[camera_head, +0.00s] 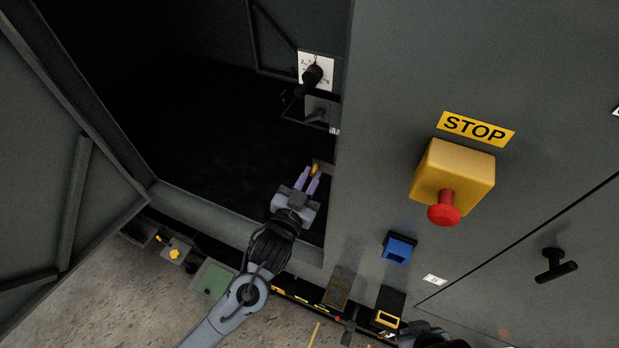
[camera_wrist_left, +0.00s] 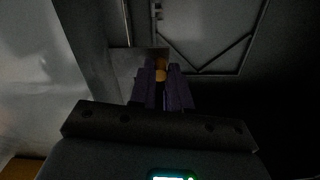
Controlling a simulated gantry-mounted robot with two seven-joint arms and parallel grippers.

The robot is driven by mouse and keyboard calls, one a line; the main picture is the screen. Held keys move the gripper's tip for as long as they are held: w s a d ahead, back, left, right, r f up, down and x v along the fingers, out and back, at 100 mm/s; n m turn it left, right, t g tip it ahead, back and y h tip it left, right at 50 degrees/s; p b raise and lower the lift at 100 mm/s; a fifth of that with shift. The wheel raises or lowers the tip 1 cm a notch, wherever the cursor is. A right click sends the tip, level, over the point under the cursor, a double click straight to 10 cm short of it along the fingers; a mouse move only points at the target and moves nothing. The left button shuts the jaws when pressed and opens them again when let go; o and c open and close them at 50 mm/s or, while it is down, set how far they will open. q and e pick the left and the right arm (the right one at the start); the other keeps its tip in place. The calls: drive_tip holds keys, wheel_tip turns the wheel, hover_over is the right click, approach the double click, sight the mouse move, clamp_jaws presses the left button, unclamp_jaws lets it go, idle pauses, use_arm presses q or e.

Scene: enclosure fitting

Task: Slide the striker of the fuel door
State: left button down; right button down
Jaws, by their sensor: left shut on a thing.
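My left gripper (camera_head: 309,182) reaches into the dark opening of the grey enclosure, near its right edge. Its purple fingers are closed around a small brass-yellow piece (camera_head: 315,170), which looks like the striker. In the left wrist view the same yellow piece (camera_wrist_left: 161,68) shows between the purple fingers (camera_wrist_left: 163,88), in front of a pale grey plate (camera_wrist_left: 125,66). The fingers hide part of it, and its mounting is hard to make out. I cannot tell for sure which panel is the fuel door. My right gripper is not clearly in view.
A large grey door (camera_head: 50,170) stands open at the left. Above the gripper are a white dial plate with a black knob (camera_head: 312,74) and a small bracket. On the right panel are a yellow box with a red STOP button (camera_head: 444,213), a blue block (camera_head: 399,247) and a black handle (camera_head: 556,267).

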use_arm(q)
drive_tip(key=shift+s+d+r+p, duration=0.1)
drive_tip(key=shift+s+d+p, duration=0.1)
drive_tip(key=shift+d, duration=0.25)
drive_tip(key=shift+s+d+p, duration=0.15)
drive_tip(key=shift+s+d, duration=0.05)
drive_tip(key=shift+d, duration=0.25)
drive_tip(key=shift+s+d, duration=0.1)
drive_tip(key=shift+d, duration=0.15)
drive_tip(key=c, duration=1.4)
unclamp_jaws()
drive_tip(key=shift+c, duration=0.2)
drive_tip(key=o, duration=0.3)
drive_tip(key=shift+d, duration=0.1)
drive_tip(key=shift+o, duration=0.2)
